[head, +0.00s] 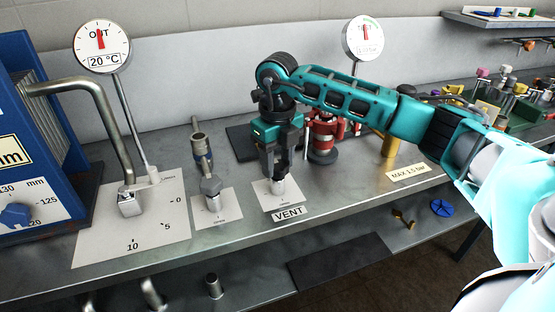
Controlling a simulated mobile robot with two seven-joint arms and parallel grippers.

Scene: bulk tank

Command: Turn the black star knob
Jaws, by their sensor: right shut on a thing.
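My right gripper (279,172) comes down from above at the white plate marked VENT (288,199). Its fingers are shut on the black star knob, which is mostly hidden between them; only dark parts show there. A short silver stem (279,187) shows just below the fingertips. The VENT label (289,213) lies in front of the plate. My left gripper is not in view.
A red fitting (323,137) and a brass post (390,146) are close on the right. Two round gauges stand behind.

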